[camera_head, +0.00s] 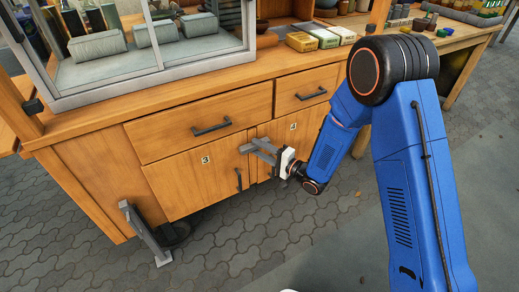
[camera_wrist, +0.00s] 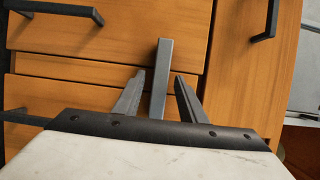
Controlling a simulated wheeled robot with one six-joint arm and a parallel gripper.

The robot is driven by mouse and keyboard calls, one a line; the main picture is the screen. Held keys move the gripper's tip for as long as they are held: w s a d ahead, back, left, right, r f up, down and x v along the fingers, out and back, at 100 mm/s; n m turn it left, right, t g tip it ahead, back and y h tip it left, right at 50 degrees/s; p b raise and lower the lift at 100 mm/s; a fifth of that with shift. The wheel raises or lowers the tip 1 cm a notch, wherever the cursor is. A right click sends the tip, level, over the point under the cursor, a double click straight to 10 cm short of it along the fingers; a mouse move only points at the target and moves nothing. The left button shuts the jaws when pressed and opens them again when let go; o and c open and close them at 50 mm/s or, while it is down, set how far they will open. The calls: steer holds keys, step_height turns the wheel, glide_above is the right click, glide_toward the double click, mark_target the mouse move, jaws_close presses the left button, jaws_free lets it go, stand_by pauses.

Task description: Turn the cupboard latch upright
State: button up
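The cupboard latch is a plain grey bar (camera_wrist: 161,70) in the wrist view, reaching out past my fingertips. In the head view the latch (camera_head: 245,149) lies roughly level across the top of the cupboard doors, partly hidden by my fingers. My gripper (camera_head: 262,148) is at the latch, in front of the doors. In the wrist view my gripper (camera_wrist: 160,82) has one finger on each side of the bar, with narrow gaps visible. It is open around the latch and not visibly clamped. The latch's pivot is hidden.
A cupboard door (camera_head: 196,180) marked 3 is left of the gripper. Drawers with dark handles (camera_head: 211,127) are above. The countertop (camera_head: 190,85) carries a glass case and boxes (camera_head: 326,37). A grey metal bracket (camera_head: 145,232) stands at the lower left. Paving in front is clear.

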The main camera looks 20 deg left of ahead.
jaws_close()
stand_by(0.3)
steer(key=n+h, duration=0.1)
steer(key=n, duration=0.2)
steer(key=shift+r+h, duration=0.15)
steer(key=shift+h, duration=0.15)
steer(key=n+h, duration=0.1)
steer(key=n, duration=0.3)
steer(key=shift+s+r+t+h, duration=0.1)
steer(key=shift+t+h, duration=0.2)
steer(key=shift+h, duration=0.1)
steer(key=n+h, duration=0.1)
steer(key=n, duration=0.1)
steer(key=n+t+h, duration=0.1)
steer(key=shift+s+a+r+n, duration=0.1)
steer(key=shift+s+a+n, duration=0.05)
steer(key=shift+n, duration=0.25)
steer(key=shift+n+t+h, duration=0.7)
steer(key=shift+n+h, duration=0.1)
steer(key=shift+n, duration=0.5)
